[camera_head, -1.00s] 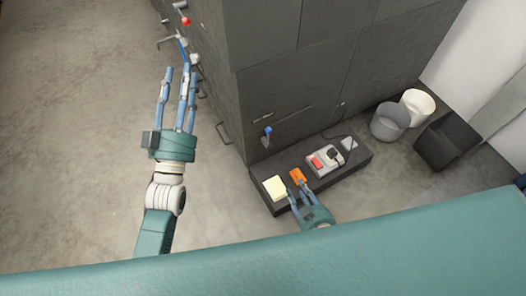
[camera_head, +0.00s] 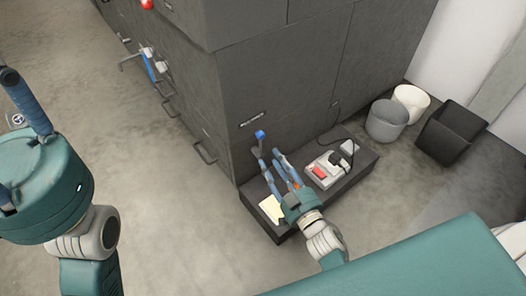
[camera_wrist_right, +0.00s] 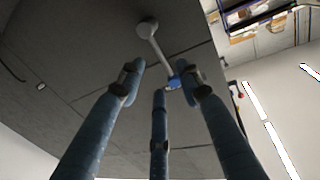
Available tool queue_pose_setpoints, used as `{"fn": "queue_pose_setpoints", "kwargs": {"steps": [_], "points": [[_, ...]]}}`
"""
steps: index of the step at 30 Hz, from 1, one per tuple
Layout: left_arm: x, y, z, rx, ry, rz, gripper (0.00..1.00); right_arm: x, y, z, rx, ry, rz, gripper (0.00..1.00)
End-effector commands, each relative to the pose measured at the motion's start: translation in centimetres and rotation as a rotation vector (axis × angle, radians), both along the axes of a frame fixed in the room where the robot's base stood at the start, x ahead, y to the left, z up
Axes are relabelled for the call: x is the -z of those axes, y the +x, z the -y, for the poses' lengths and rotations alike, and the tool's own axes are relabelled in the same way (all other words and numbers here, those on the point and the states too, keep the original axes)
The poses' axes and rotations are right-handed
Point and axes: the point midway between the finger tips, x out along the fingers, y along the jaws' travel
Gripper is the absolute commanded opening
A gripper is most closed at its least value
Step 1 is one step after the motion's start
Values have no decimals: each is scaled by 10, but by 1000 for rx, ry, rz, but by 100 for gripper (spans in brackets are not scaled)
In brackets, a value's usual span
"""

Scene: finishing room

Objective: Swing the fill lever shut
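A lever with a blue tip (camera_head: 260,135) is on the dark cabinet face, low down above the ledge; I take it as the fill lever. In the right wrist view its grey hub and arm (camera_wrist_right: 158,50) show, with the blue tip just beyond the fingertips. My right gripper (camera_head: 271,156) is below the lever, its three fingers pointing up at it, spread and holding nothing. Whether a finger touches the tip I cannot tell. My left gripper (camera_head: 28,110) is large at the left edge and partly cut off; its opening is hidden.
A dark ledge (camera_head: 357,173) at the cabinet's foot carries a pale yellow block (camera_head: 271,208), an orange item mostly hidden by my fingers and a device with a red part (camera_head: 326,170). Other levers (camera_head: 150,66) and handles are on the left face. Bins (camera_head: 387,121) stand right.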

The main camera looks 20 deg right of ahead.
Motion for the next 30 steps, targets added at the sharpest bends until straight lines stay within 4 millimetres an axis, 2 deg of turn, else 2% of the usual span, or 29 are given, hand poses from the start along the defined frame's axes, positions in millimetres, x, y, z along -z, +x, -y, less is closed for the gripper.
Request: {"fn": "queue_pose_setpoints", "kwargs": {"steps": [3,10,15,23,28,30], "points": [[-1,-4,1,-2,2,32,40,3,25,-4,-2,-2,3,35],[-7,-10,2,-4,4,69,40,3,57,-9,-1,-1,0,35],[-11,-11,2,-5,6,78,40,2,66,-10,0,-1,-2,35],[-11,-11,3,-5,6,78,40,1,67,-10,0,0,-2,35],[-11,-11,3,-5,6,78,40,1,67,-10,0,0,-2,1],[-11,-11,3,-5,6,78,40,1,67,-10,0,0,-2,0]]}}
